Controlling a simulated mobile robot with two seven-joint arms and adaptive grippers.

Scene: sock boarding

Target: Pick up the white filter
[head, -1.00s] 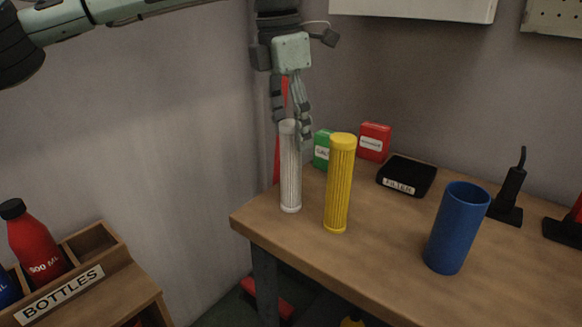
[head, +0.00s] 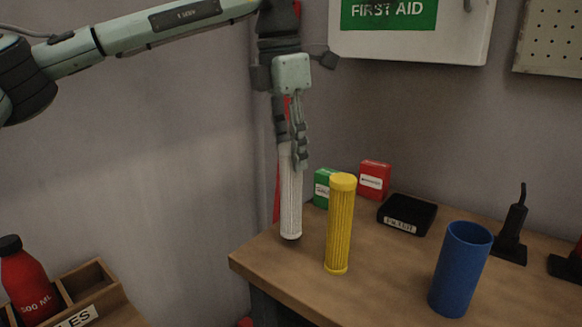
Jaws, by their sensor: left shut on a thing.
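The white filter (head: 291,200) is an upright, ribbed white cylinder near the back left corner of the wooden table. My left gripper (head: 292,150) comes down from above and is shut on its top end, with the fingers covering part of the top. The filter's lower end looks a little above the tabletop. My right gripper is not in view.
A yellow ribbed cylinder (head: 340,225) stands close by, to the right. Behind are a green box (head: 322,187), a red box (head: 374,180) and a black tray (head: 407,206) labelled FILTER. A blue open cylinder (head: 459,270) stands at the right.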

